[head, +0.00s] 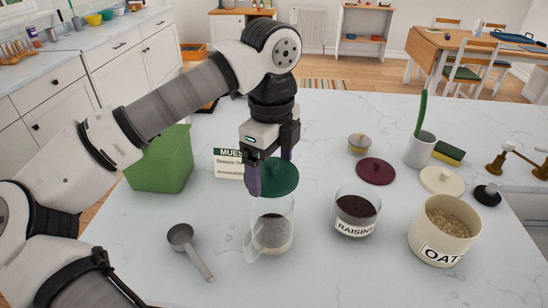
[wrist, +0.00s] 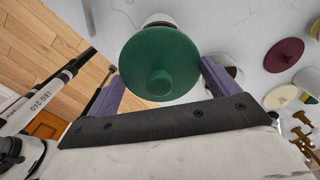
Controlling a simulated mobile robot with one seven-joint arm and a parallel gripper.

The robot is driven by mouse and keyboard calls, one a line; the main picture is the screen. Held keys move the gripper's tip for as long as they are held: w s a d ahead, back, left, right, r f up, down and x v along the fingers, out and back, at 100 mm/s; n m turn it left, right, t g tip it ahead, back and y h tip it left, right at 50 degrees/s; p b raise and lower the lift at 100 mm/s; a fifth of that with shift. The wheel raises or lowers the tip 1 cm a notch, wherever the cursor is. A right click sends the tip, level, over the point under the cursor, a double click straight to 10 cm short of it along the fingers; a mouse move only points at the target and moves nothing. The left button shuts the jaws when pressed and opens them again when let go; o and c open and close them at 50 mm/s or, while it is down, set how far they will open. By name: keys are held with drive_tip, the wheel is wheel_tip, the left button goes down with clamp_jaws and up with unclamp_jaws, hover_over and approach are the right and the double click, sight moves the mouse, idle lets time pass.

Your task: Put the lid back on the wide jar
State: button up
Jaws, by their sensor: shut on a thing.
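My gripper (head: 271,168) is shut on a green round lid (head: 281,176), its purple fingers at the lid's two sides. In the wrist view the lid (wrist: 140,62) lies between the fingers (wrist: 160,88), its knob facing the camera. A clear glass jar (head: 285,219) with grey contents stands upright just below the lid in the head view. The lid and a finger hide part of its mouth, and I cannot tell whether lid and jar touch. To its right stand an open raisins jar (head: 356,207) and a broad cream oats jar (head: 420,225).
A maroon lid (head: 376,171), a cream lid (head: 441,180) and a black stopper (head: 487,194) lie behind the jars. A metal scoop (head: 182,236) lies left, near a green bin (head: 162,165) and a muesli card (head: 228,164). The front counter is clear.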

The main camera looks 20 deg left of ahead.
drive_tip(key=shift+f+b, duration=1.85)
drive_tip(key=shift+f, duration=1.1)
drive_tip(key=shift+f+b, duration=0.2)
drive_tip(key=shift+b, duration=1.1)
idle(0.5)
drive_tip(key=o, duration=0.7)
drive_tip(key=shift+o, duration=0.2)
drive_tip(key=shift+r, duration=0.15)
drive_tip(key=shift+r+p, duration=1.9)
drive_tip(key=shift+r, duration=1.55)
